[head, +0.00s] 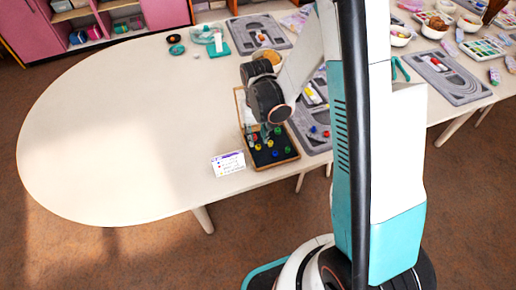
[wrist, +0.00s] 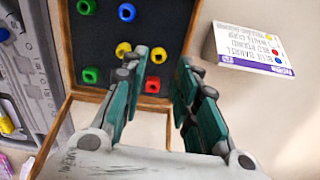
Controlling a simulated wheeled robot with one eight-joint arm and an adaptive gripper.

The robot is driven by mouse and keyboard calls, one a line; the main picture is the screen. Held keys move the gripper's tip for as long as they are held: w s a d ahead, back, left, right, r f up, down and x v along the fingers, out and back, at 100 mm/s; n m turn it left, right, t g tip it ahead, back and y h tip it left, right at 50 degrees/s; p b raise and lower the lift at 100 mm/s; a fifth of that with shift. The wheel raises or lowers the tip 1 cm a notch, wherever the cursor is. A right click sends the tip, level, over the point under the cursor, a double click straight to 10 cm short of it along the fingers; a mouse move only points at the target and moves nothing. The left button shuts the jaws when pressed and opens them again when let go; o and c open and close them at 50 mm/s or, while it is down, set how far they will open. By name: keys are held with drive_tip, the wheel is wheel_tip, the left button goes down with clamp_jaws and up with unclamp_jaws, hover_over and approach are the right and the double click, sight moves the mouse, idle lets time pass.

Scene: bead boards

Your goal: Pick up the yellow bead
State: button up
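A yellow bead (wrist: 123,49) lies on the dark floor of a wood-framed tray (wrist: 152,101) in the wrist view, up and left of my fingertips. In the head view, yellow beads (head: 258,147) show small in the tray (head: 297,158). My gripper (wrist: 166,68) is open, its two teal fingers apart over the tray's near part, with no bead visibly held. The left finger covers part of the tray floor close to the yellow bead. In the head view my wrist hangs over the tray and hides its far part.
A white and purple printed card (wrist: 250,48) stands beside the tray. A grey bead board (wrist: 30,70) lies on the other side. The table's left part (head: 110,130) is clear.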

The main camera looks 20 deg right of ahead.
sight(258, 144)
wheel_tip(258, 144, down, 5)
drive_tip(key=shift+s+d+r+b, duration=0.1)
drive_tip(key=shift+s+r+b, duration=0.05)
drive_tip(key=shift+b, duration=0.95)
drive_tip(key=shift+r, duration=0.1)
drive_tip(key=shift+c, duration=0.5)
drive_tip(key=c, duration=0.4)
drive_tip(key=shift+r, duration=0.1)
wheel_tip(258, 144, up, 20)
drive_tip(key=p, duration=0.7)
drive_tip(key=shift+d, duration=0.1)
